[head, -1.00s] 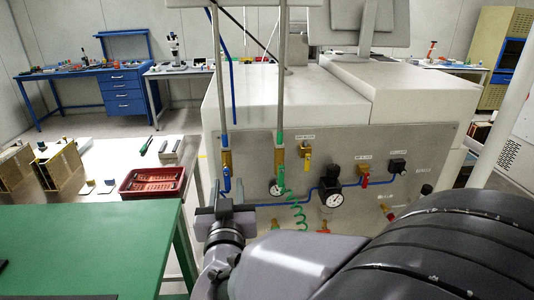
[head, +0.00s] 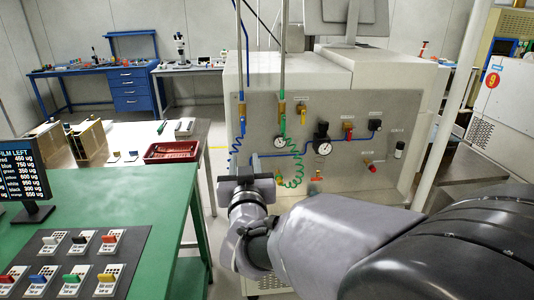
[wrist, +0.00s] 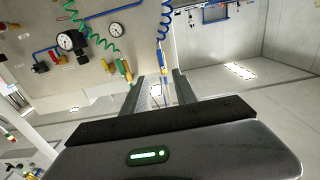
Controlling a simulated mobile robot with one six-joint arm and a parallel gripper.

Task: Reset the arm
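My gripper (head: 248,172) is at the end of my grey arm, in front of the machine's panel and right of the green table. In the wrist view, the two fingers of my gripper (wrist: 157,78) stand apart with nothing held between them. The machine's panel (head: 335,180) lies behind it in the head view, with gauges, valves and coiled blue and green hoses. I see no contact between the fingers and the panel.
The green table (head: 178,190) carries a dark mat (head: 125,262) with several coloured tagged pieces, and a small screen (head: 22,172). Behind it, a white table (head: 120,145) holds a red tray (head: 172,151). A pale post (head: 455,115) stands at right.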

